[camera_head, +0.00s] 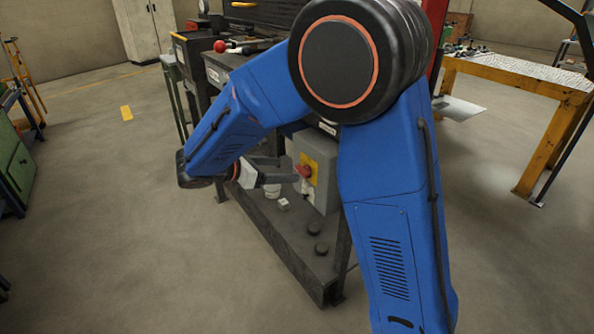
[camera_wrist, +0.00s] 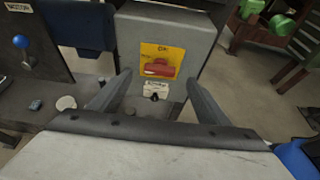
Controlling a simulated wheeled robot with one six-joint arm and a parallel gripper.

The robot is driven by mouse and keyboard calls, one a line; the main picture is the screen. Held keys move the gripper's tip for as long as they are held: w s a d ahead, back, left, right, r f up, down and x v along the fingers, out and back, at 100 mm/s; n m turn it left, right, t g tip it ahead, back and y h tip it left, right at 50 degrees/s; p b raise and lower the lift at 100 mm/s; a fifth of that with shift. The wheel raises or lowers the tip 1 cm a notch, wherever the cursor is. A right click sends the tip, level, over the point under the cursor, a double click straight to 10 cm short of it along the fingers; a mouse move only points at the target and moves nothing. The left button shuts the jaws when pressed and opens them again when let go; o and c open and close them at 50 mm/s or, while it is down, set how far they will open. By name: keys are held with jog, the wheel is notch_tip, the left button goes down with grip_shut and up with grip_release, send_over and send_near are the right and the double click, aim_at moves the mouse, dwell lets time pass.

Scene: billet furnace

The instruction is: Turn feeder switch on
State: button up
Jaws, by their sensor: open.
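The feeder switch is a red rotary handle (camera_wrist: 160,67) on a yellow plate (camera_wrist: 170,52), on the front of a grey box (camera_wrist: 196,30). In the wrist view the handle lies roughly horizontal. A white label and a small dark part sit below the plate. In the head view the red handle (camera_head: 303,171) shows on the box (camera_head: 318,160) at the lower shelf. My gripper (camera_wrist: 158,82) is open and empty, its two fingers either side of the plate in the wrist view. In the head view my gripper (camera_head: 281,168) points at the handle; whether it touches cannot be told.
A dark metal shelf (camera_head: 283,235) with small dark round pieces lies under the box. A blue-knobbed lever (camera_wrist: 21,42) stands left in the wrist view. A yellow-framed table (camera_head: 520,75) stands at the right.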

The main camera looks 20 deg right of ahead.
aim_at(301, 170)
jog(key=x, duration=0.6)
jog(key=shift+w+d+f, duration=0.1)
jog(key=shift+d+f, duration=0.05)
jog(key=shift+d, duration=0.15)
jog(key=c, duration=1.1)
